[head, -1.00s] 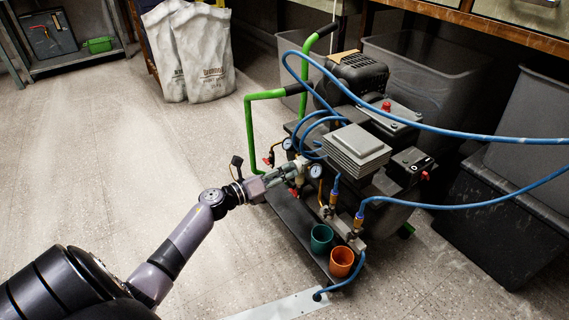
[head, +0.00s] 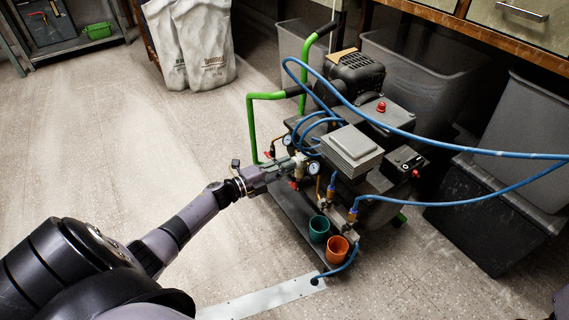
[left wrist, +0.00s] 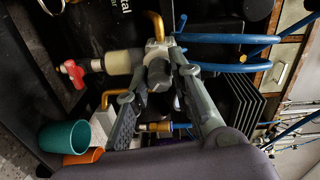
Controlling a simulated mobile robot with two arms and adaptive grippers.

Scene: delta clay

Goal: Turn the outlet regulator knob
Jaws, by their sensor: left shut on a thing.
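The compressor (head: 350,150) stands on the floor with its regulator and gauges on the near side. My left gripper (head: 290,168) reaches in from the left and is shut at the outlet regulator, beside a round gauge (head: 313,168). In the left wrist view, the dark grey regulator knob (left wrist: 158,74) sits between the fingers of my left gripper (left wrist: 165,85). The pale regulator body (left wrist: 124,62) lies beyond it, with a red valve handle (left wrist: 75,74) to its left. In the head view, the gripper hides most of the knob. My right gripper is not in view.
A teal cup (head: 319,229) and an orange cup (head: 337,249) stand on the compressor's near shelf. Blue hoses (head: 450,148) arch to the right. Grey bins (head: 520,140) stand behind. Pale sacks (head: 190,45) stand at the back left. The floor at left is open.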

